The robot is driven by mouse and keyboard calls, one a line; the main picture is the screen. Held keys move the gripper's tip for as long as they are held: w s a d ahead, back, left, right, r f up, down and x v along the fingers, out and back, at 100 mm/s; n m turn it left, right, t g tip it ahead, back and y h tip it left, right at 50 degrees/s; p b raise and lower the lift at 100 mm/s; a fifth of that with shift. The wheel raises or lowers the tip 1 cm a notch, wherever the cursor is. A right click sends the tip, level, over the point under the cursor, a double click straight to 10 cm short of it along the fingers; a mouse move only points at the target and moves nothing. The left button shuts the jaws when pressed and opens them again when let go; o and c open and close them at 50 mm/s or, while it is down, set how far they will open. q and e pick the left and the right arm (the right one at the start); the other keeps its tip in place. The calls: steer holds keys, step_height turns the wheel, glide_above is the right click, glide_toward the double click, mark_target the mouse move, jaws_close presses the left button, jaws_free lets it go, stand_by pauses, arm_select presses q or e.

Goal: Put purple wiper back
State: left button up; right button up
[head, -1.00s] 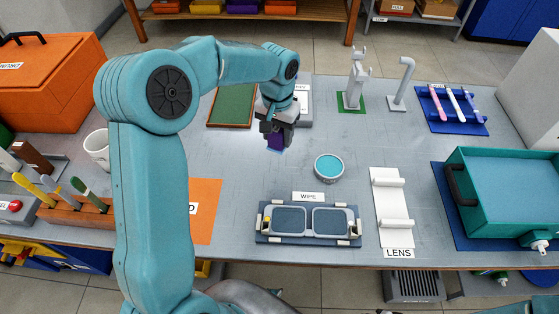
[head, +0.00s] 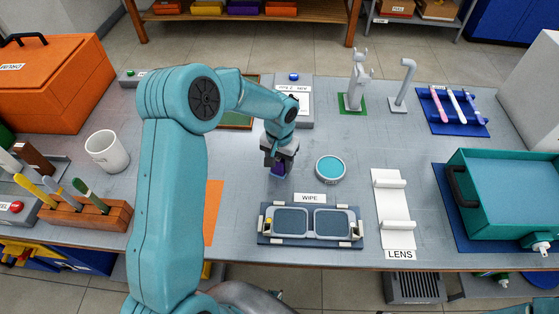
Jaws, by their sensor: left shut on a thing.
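My left gripper (head: 279,163) is shut on the purple wiper (head: 278,170), a small dark purple piece of which only the lower part shows below the jaws. The gripper points down over the grey table, left of the round teal-topped tin (head: 330,169). It is behind the WIPE label (head: 310,198) and the eyeglass frame (head: 312,222), which lies in a dark blue holder. I cannot tell whether the wiper touches the table. My right gripper is not in view.
A white LENS rest (head: 390,210) and a teal bin (head: 505,195) stand to the right. A white cup (head: 107,151) and a wooden tool block (head: 88,214) are at left. A blue tray (head: 452,110) holds several tools at the back right. Table between cup and my arm is clear.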

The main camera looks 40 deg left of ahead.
arm_select(q)
steer(key=o, duration=1)
steer(key=shift+f, duration=0.1)
steer(key=shift+r+p, duration=0.3)
steer(key=shift+w+r, duration=0.1)
steer(key=shift+r, duration=0.3)
step_height(320, 180, up, 11)
